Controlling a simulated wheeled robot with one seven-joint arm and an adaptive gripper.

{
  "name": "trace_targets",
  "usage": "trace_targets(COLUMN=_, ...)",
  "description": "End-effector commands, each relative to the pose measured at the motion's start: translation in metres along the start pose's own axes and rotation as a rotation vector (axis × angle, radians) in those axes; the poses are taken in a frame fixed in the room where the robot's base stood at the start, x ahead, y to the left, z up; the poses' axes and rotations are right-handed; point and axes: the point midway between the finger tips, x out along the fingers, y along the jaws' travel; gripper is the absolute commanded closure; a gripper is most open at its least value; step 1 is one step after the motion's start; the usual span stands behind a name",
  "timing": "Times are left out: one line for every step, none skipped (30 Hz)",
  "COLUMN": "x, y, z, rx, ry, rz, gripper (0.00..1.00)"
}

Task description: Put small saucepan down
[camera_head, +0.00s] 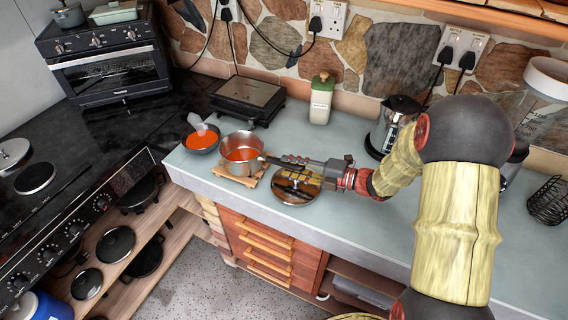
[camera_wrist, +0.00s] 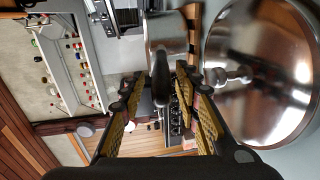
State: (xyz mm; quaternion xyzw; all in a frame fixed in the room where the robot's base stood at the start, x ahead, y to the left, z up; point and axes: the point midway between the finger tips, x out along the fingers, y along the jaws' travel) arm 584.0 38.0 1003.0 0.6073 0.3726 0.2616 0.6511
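The small saucepan (camera_head: 242,153) is a steel pot with orange-red contents. It stands upright on a wooden trivet (camera_head: 236,178) on the counter, its dark handle pointing right toward my gripper (camera_head: 284,161). In the wrist view, the saucepan (camera_wrist: 166,34) is at the top and its dark handle (camera_wrist: 161,84) runs down between the two fingers of my gripper (camera_wrist: 162,78). The fingers are apart, with gaps showing on both sides of the handle. The handle's far part is partly hidden by my gripper in the head view.
A shiny round lid (camera_head: 296,192) lies right beside the trivet, under my gripper. A bowl with orange-red contents (camera_head: 201,139) is behind left of the saucepan. A black appliance (camera_head: 248,98) and a green-white canister (camera_head: 321,100) stand behind. The counter front right of the lid is clear.

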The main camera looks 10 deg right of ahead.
Motion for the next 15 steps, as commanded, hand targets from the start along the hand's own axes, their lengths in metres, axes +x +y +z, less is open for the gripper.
trace_targets(x=-0.013, y=0.002, z=0.002, rx=0.001, ry=-0.005, rz=0.000, gripper=0.68)
trace_targets(x=-0.020, y=0.002, z=0.002, rx=0.001, ry=-0.006, rz=-0.001, gripper=0.68)
trace_targets(x=-0.028, y=0.002, z=0.001, rx=0.001, ry=-0.005, rz=-0.001, gripper=0.68)
trace_targets(x=-0.035, y=0.002, z=0.001, rx=0.001, ry=-0.006, rz=0.000, gripper=0.68)
trace_targets(x=-0.041, y=0.002, z=0.001, rx=0.001, ry=-0.004, rz=0.000, gripper=0.68)
trace_targets(x=-0.049, y=0.002, z=0.002, rx=0.001, ry=-0.006, rz=0.000, gripper=0.68)
trace_targets(x=-0.054, y=0.001, z=0.001, rx=0.001, ry=-0.004, rz=-0.001, gripper=0.68)
trace_targets(x=-0.060, y=0.001, z=0.001, rx=0.001, ry=-0.005, rz=-0.001, gripper=0.68)
trace_targets(x=-0.066, y=0.001, z=0.000, rx=0.001, ry=-0.003, rz=0.000, gripper=0.68)
trace_targets(x=-0.071, y=0.001, z=0.001, rx=0.001, ry=-0.003, rz=0.000, gripper=0.68)
trace_targets(x=-0.075, y=0.001, z=0.001, rx=0.001, ry=-0.004, rz=0.000, gripper=0.68)
trace_targets(x=-0.079, y=0.001, z=0.001, rx=0.000, ry=-0.003, rz=-0.001, gripper=0.68)
trace_targets(x=-0.082, y=0.001, z=0.001, rx=0.000, ry=-0.002, rz=-0.001, gripper=0.68)
trace_targets(x=-0.085, y=0.001, z=0.001, rx=0.000, ry=-0.002, rz=-0.001, gripper=0.68)
trace_targets(x=-0.087, y=0.000, z=0.000, rx=0.000, ry=-0.002, rz=-0.001, gripper=0.68)
